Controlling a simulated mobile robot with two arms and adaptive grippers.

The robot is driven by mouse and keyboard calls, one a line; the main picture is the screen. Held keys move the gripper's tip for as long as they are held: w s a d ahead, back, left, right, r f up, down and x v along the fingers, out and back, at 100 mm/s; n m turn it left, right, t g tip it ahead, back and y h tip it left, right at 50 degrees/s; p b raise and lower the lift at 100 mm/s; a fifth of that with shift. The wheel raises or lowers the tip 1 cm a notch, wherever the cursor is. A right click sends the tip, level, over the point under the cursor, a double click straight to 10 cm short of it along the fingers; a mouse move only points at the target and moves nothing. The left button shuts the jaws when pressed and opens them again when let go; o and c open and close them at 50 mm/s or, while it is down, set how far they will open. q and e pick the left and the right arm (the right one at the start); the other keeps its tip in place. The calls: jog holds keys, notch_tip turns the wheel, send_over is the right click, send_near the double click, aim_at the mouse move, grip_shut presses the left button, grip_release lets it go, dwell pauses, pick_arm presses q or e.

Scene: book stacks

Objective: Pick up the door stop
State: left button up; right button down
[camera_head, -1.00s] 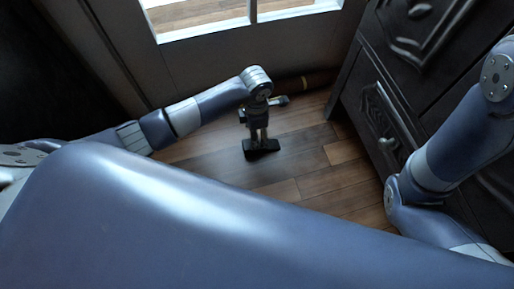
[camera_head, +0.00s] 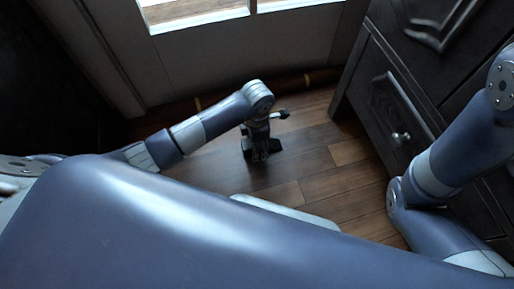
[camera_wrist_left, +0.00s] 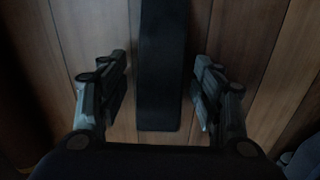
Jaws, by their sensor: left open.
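The door stop (camera_wrist_left: 162,65) looks like a long black bar with a squared end, lying on the wooden floor. In the left wrist view it runs from the top edge down between the two fingers of my left gripper (camera_wrist_left: 160,85), with a gap on each side. In the head view my left gripper (camera_head: 261,153) points down over the door stop (camera_head: 277,146), whose dark ends show on both sides of the fingers. My left gripper is open and holds nothing. My right arm is at the right, with its gripper out of view.
A dark carved cabinet (camera_head: 385,105) stands at the right. A door (camera_head: 225,65) with glass panes is at the back, with a dark roll with tan bands (camera_head: 307,80) along its foot. Bare plank floor (camera_head: 315,165) lies right of the gripper.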

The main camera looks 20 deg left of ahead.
pick_arm(q)
grip_shut()
jog(key=shift+w+r, duration=0.1)
jog(key=shift+r, duration=0.05)
jog(key=shift+r, duration=0.15)
